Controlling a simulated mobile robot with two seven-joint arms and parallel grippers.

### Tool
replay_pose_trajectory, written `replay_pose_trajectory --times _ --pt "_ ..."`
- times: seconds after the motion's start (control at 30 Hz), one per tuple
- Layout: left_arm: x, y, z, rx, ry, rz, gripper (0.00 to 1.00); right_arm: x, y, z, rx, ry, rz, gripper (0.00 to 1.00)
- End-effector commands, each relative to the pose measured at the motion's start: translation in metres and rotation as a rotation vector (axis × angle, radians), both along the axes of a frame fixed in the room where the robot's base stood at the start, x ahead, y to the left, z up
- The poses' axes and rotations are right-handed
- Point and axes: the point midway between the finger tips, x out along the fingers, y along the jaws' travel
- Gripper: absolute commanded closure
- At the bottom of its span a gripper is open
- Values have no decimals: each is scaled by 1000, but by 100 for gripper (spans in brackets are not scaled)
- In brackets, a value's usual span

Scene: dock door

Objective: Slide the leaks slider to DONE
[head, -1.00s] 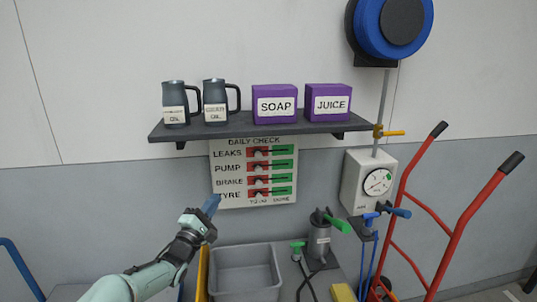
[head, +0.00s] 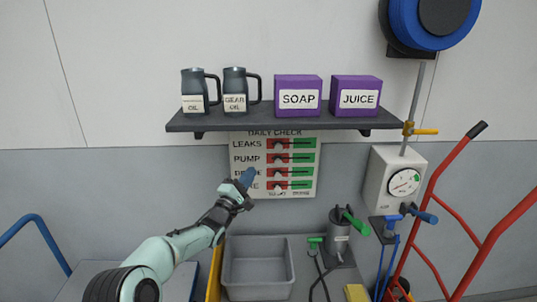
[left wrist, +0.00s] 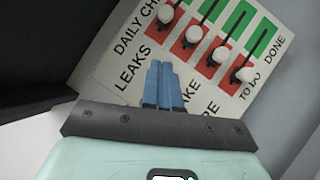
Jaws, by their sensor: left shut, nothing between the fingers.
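The white DAILY CHECK board (head: 240,192) hangs on the wall under the shelf, with several slider rows, each half red and half green. The leaks slider (head: 276,144) is in the top row, its knob in the red TO DO part; its white knob (left wrist: 166,14) also shows at the top of the left wrist view. The other knobs also sit on red. My left gripper (head: 250,174) is shut and empty in front of the board, covering part of the BRAKE label. In the left wrist view its blue fingertips (left wrist: 160,80) lie beside the LEAKS label, below the knobs, apart from them.
The dark shelf (head: 285,119) juts out just above the board, carrying two oil jugs (head: 235,90), a SOAP box (head: 298,94) and a JUICE box (head: 356,96). A gauge box (head: 390,185) and red hand truck (head: 428,220) are right.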

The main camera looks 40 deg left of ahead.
Motion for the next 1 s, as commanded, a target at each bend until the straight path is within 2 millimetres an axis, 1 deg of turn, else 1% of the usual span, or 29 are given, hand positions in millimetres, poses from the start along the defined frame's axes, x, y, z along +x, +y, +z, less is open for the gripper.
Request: replay_pose_trajectory --times 0.03,0.2,0.27,0.3,0.4,0.6,1.0 --pt "13 1 9 -3 -5 -2 100 6 0 11 0 -8 1 4" --pt "48 7 23 -2 -6 -2 100 22 0 33 0 -25 0 4" --pt "57 6 27 -1 -7 -1 100 27 0 39 1 -30 0 4" --pt "61 0 29 -1 -6 -4 100 28 0 41 0 -33 1 4" --pt "70 -7 33 -1 -3 -3 100 32 0 45 0 -37 0 4" --pt "78 -14 37 0 -1 0 100 36 0 50 0 -41 0 4" --pt "79 -15 36 1 0 -1 100 35 0 49 -1 -40 0 4"
